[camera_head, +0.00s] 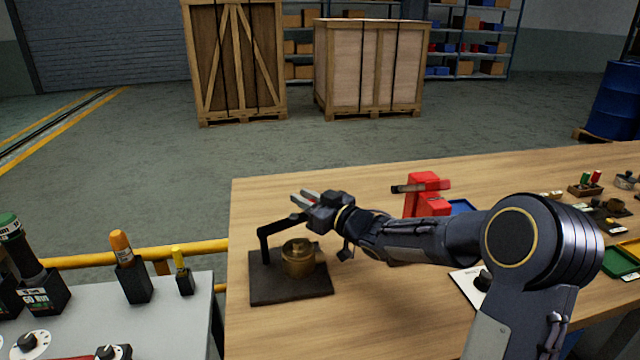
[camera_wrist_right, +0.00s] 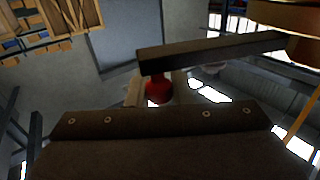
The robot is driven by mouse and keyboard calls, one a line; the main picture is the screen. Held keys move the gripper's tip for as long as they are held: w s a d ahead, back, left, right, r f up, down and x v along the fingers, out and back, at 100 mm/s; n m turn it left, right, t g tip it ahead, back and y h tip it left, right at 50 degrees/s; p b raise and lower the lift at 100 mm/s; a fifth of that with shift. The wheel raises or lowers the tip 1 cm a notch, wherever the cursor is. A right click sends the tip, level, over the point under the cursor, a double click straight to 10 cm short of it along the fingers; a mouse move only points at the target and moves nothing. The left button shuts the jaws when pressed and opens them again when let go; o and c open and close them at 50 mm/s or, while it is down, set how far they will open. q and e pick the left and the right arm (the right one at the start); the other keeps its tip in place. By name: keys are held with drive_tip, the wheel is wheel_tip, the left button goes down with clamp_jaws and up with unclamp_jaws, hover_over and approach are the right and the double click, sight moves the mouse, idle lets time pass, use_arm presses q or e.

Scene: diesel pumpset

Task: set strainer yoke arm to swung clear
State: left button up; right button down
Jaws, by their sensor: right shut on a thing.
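The strainer has a round brass pot (camera_head: 299,258) on a dark base plate (camera_head: 290,287) near the left end of the wooden table. Its black yoke arm (camera_head: 279,225) rises on a post at the plate's left and runs to the right, above and behind the pot, to my right gripper. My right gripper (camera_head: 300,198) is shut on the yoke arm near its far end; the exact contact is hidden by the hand. In the right wrist view a dark bar (camera_wrist_right: 210,52), apparently the yoke arm, crosses the upper half. My left gripper is not in view.
A red block-shaped device (camera_head: 427,192) stands behind my right forearm. Small parts and trays (camera_head: 615,215) lie at the table's right. A grey control bench (camera_head: 170,325) stands left, beyond a gap with a yellow rail (camera_head: 205,247). The table front is mostly clear.

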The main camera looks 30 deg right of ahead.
drive_tip(key=w+a+n+g+y+p, duration=0.3)
drive_tip(key=w+n+g+y+p, duration=0.2)
drive_tip(key=p, duration=0.4)
drive_tip(key=shift+w+a+n+y+p, duration=0.2)
drive_tip(key=shift+n+y+p, duration=0.25)
drive_tip(key=shift+y, duration=0.85)
drive_tip(key=shift+g, duration=0.4)
drive_tip(key=c, duration=1.3)
unclamp_jaws()
drive_tip(key=shift+r, duration=0.1)
